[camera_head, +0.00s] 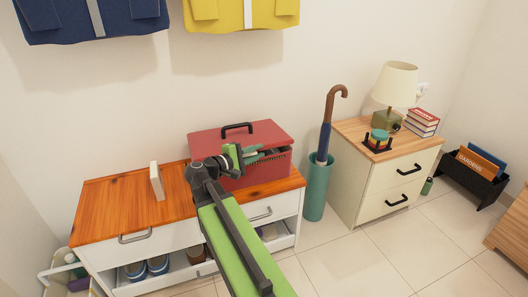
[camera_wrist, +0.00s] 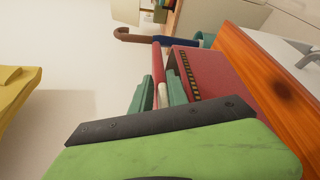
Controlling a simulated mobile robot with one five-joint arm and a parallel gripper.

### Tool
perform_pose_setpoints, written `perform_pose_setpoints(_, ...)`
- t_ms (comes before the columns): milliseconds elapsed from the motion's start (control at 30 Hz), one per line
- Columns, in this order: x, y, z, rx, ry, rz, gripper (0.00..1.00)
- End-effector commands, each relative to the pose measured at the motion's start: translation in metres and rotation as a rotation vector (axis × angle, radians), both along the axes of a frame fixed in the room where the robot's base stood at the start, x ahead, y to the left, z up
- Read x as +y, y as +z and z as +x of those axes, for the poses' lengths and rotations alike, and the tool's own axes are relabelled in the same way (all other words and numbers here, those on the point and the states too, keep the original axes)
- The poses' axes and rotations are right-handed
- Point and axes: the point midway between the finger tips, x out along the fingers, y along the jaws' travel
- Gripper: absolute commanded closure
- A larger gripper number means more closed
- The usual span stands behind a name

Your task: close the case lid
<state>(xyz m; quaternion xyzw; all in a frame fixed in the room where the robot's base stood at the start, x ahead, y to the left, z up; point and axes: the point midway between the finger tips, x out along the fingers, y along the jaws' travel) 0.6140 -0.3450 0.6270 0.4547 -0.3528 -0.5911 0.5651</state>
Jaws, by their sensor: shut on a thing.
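The red case (camera_head: 240,179) stands on the right part of the wood-topped cabinet. Its red lid (camera_head: 213,141), with a black handle on top, lies over the body and looks slightly raised, with a dark gap beneath its front edge. My gripper (camera_head: 262,153) is at the lid's front edge. In the wrist view, the teal fingers of my gripper (camera_wrist: 158,95) are on either side of the lid's edge (camera_wrist: 157,62), shut on it. The case body (camera_wrist: 208,72) shows to the right there. My arm hides part of the case front.
A white block (camera_head: 156,181) stands upright on the wooden top (camera_head: 115,203), left of the case. An open drawer with shoes (camera_head: 158,264) juts out below. An umbrella (camera_head: 325,130) in a teal stand (camera_head: 315,190) and a drawer unit (camera_head: 380,185) are to the right.

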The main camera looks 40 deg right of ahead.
Motion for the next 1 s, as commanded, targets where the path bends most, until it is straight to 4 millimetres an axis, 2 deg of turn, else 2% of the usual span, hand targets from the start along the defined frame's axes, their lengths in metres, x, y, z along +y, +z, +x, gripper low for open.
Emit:
perform_pose_setpoints(400,-0.011,-0.002,-0.006,0.003,-0.017,0.004,1.0)
perform_pose_setpoints(433,-0.012,-0.002,-0.007,0.003,-0.018,0.004,0.78)
perform_pose_setpoints(500,-0.012,-0.002,-0.007,0.002,-0.019,0.004,0.68)
perform_pose_setpoints(533,-0.012,-0.002,-0.007,0.002,-0.019,0.004,0.67)
perform_pose_setpoints(833,-0.01,-0.001,-0.007,0.002,-0.019,0.002,0.67)
perform_pose_setpoints(933,0.001,0.001,-0.007,0.001,-0.016,0.002,0.67)
perform_pose_setpoints(1000,0.016,0.004,-0.008,0.001,-0.015,0.002,0.67)
